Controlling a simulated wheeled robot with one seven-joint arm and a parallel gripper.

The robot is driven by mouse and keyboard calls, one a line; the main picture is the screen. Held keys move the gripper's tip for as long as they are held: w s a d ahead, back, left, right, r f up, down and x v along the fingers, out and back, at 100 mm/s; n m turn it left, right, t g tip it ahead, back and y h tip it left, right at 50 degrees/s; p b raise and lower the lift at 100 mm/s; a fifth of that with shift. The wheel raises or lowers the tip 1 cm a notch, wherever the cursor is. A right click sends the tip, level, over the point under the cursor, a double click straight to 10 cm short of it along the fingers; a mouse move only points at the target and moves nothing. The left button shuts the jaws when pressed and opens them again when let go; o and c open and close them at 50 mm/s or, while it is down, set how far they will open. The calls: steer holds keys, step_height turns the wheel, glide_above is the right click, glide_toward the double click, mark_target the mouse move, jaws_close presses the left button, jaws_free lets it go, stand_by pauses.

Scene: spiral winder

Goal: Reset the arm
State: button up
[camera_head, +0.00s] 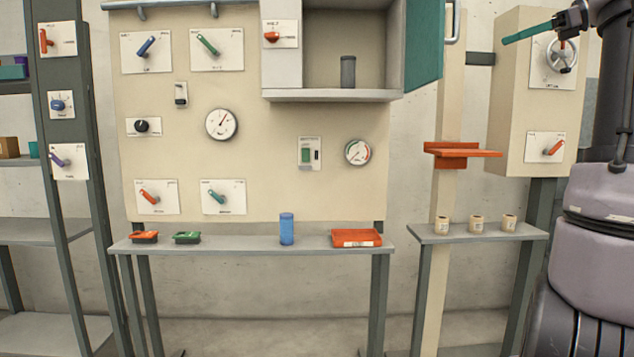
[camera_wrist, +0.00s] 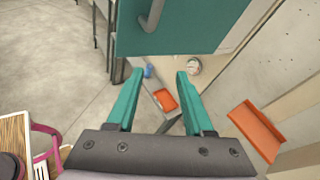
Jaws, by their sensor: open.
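My gripper shows in the wrist view (camera_wrist: 155,90) with its two teal fingers spread wide and nothing between them. In the head view my gripper (camera_head: 530,32) is at the top right, in front of the beige box with the handwheel. One teal finger shows there and points left. The rest of my arm runs down the right edge of the picture. I cannot tell whether the gripper touches the handwheel (camera_head: 562,56) or is only in front of it.
A teal cabinet door (camera_head: 424,45) stands open left of my gripper, with a grey cylinder (camera_head: 348,72) inside the cabinet. An orange shelf (camera_head: 462,150) sticks out below.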

steer(key=s+a+f+n+g+h, duration=0.2)
steer(key=s+a+f+n, duration=0.1)
steer(key=a+f, duration=0.35)
steer(key=s+a+f+n+g+h, duration=0.1)
steer(key=s+a+f+n+h, duration=0.1)
steer(key=s+a+f+n, duration=0.45)
steer(key=s+a+f+n+h, duration=0.3)
steer(key=s+a+f+n, duration=0.1)
steer(key=f, duration=0.3)
steer(key=s+a+f+n+t+h, duration=0.1)
steer(key=s+a+f+n+h, duration=0.1)
steer(key=s+f+n, duration=0.3)
step_height(320, 180, down, 4)
steer(key=shift+s+a+r+h, duration=0.25)
steer(key=shift+a+h, duration=0.15)
steer(key=shift+a, duration=0.45)
